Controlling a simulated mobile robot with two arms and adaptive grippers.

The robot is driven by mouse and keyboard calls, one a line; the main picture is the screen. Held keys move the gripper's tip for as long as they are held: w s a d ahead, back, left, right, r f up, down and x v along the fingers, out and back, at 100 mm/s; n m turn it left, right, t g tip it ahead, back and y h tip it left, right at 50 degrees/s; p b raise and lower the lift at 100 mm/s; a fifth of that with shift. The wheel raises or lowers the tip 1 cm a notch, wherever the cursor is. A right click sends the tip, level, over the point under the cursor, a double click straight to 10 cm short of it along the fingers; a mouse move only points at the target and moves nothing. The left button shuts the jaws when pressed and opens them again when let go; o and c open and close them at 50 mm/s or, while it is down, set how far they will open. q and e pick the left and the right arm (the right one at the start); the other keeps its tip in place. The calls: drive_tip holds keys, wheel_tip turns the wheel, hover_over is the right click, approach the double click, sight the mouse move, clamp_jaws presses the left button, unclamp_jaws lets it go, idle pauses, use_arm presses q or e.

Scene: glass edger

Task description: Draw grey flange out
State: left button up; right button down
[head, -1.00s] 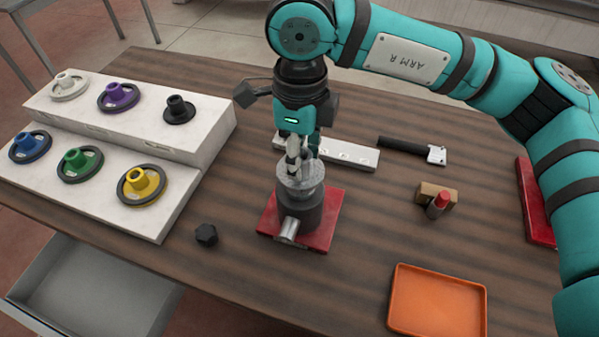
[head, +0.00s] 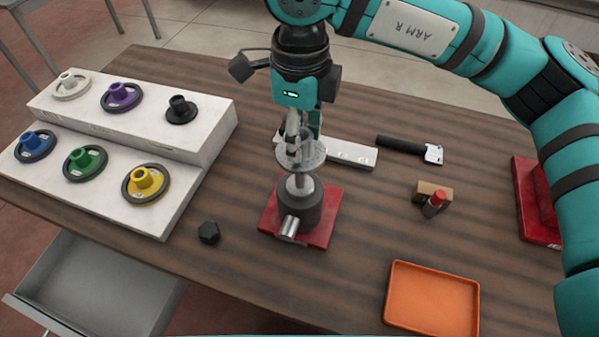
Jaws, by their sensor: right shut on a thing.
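The grey flange (head: 310,160) is a light grey disc with a hub on top, in the middle of the head view. My right gripper (head: 301,143) is shut on its hub from above. The flange hangs over the dark round holder (head: 299,211) on the red base plate (head: 324,231). A thin light grey post or shank shows between the disc and the holder; I cannot tell whether it belongs to the flange or the holder. My left gripper is not in view.
A white two-step stand (head: 150,225) at the left bears several coloured flanges. A black hex nut (head: 208,233) lies near the red base. A white bar (head: 350,153), a black-handled tool (head: 405,147), a small wooden block (head: 431,192) and an orange tray (head: 432,298) are to the right.

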drive_tip(key=shift+r, duration=0.7)
drive_tip(key=shift+r+p, duration=0.95)
drive_tip(key=shift+r, duration=1.05)
